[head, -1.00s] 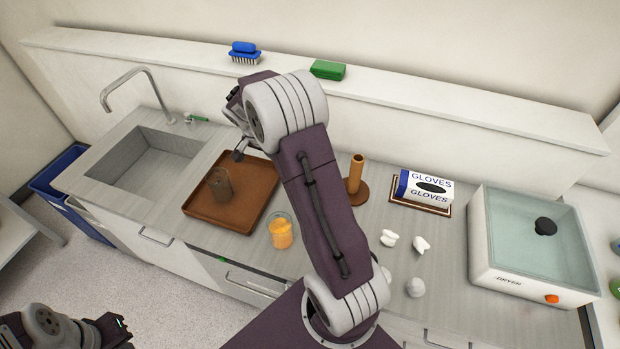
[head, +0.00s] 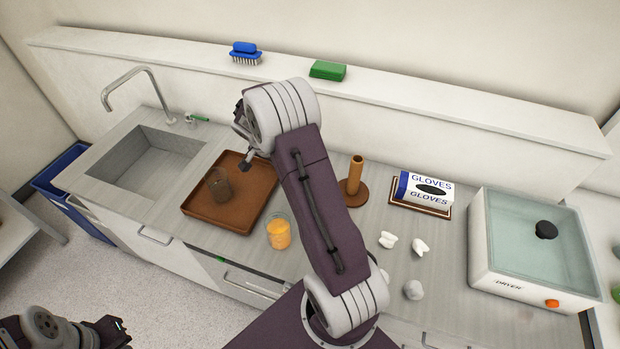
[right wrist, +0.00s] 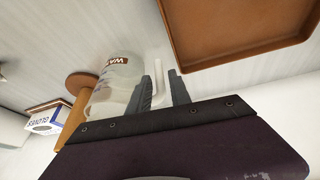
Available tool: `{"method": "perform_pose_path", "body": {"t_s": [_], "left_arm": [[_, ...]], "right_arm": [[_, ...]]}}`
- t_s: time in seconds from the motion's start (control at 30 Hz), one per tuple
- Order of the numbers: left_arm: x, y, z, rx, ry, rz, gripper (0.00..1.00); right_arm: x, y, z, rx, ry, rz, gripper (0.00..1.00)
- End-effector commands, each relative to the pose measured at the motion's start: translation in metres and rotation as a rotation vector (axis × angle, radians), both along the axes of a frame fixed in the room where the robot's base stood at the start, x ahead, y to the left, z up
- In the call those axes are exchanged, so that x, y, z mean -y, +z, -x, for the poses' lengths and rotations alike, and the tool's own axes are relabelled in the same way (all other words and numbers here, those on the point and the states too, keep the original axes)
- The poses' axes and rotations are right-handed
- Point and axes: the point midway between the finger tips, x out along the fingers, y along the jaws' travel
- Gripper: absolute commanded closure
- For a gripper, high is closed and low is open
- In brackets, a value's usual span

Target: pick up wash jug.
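The wash jug (right wrist: 120,72) shows in the right wrist view as a clear, pale vessel with a partly visible label starting "WA". A white strip that looks like its handle (right wrist: 160,82) lies between the fingers of my right gripper (right wrist: 163,90). The fingers are apart; I see no clear grip on the handle. In the head view my right gripper (head: 247,162) is partly visible beside the tray's right edge, and my right arm hides the jug. My left gripper (head: 122,332) is at the lower left, away from the counter; its fingers are unclear.
A brown tray (head: 258,190) holds a dark glass vessel (head: 221,186). A beaker of orange juice (head: 279,232) stands in front. A wooden post (head: 355,175), glove box (head: 425,187) and dryer (head: 530,250) stand to the right. The sink (head: 147,160) is left.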

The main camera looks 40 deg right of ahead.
Motion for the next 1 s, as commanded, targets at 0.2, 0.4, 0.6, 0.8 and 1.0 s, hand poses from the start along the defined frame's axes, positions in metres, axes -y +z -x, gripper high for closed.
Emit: {"method": "perform_pose_path", "body": {"t_s": [0.2, 0.4, 0.6, 0.8, 1.0], "left_arm": [[0.000, 0.014, 0.000, 0.000, 0.000, 0.000, 1.00], [0.000, 0.015, 0.000, 0.000, 0.000, 0.000, 1.00], [0.000, 0.014, 0.000, 0.000, 0.000, 0.000, 1.00], [0.000, 0.014, 0.000, 0.000, 0.000, 0.000, 1.00], [0.000, 0.014, 0.000, 0.000, 0.000, 0.000, 1.00]], "right_arm": [[0.011, -0.026, 0.000, -0.006, -0.001, -0.001, 0.76], [0.019, -0.048, -0.003, -0.001, 0.000, 0.000, 0.76], [0.019, -0.048, -0.004, 0.000, 0.000, 0.000, 0.81], [0.019, -0.048, -0.004, 0.000, 0.000, 0.000, 1.00], [0.019, -0.048, -0.004, 0.000, 0.000, 0.001, 1.00]]}}
